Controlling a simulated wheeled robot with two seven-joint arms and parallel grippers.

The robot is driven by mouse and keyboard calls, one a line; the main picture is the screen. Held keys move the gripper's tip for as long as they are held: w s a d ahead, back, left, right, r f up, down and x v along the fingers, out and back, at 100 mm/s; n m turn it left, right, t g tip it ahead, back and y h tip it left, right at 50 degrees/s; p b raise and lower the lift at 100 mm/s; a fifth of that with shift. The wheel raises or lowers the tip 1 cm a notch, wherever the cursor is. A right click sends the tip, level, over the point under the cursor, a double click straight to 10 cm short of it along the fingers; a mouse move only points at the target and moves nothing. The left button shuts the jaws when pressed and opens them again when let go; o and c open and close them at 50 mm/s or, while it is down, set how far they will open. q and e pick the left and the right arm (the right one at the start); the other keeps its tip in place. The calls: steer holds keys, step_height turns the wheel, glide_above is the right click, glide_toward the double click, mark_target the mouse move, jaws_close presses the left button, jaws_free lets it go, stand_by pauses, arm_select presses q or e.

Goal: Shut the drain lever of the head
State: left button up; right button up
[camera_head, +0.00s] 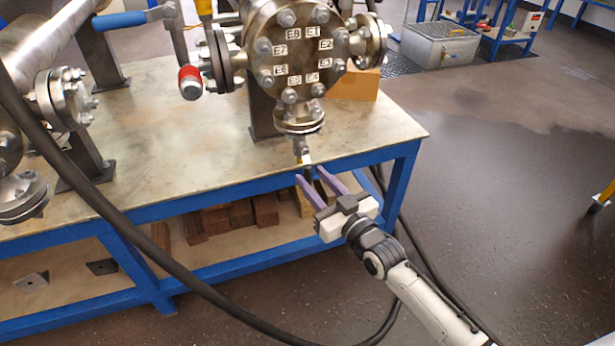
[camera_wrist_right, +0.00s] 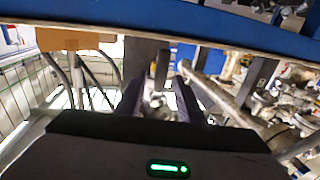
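The head (camera_head: 302,52) is a round steel flange with bolts and labels E1 to E8, above the table. A drain fitting (camera_head: 300,117) hangs from its underside, with a thin stem (camera_head: 301,146) below. Contact cannot be told.
The steel tabletop with its blue frame (camera_head: 400,190) has its front edge close to my right gripper. Brown blocks (camera_head: 240,213) lie on the lower shelf. A black hose (camera_head: 150,255) crosses in front. A red-ended handle (camera_head: 190,82) stands left of the head.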

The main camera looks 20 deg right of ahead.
mark_target(310, 176)
steer(key=shift+x, duration=1.55)
steer(key=shift+c, duration=0.5)
jaws_close()
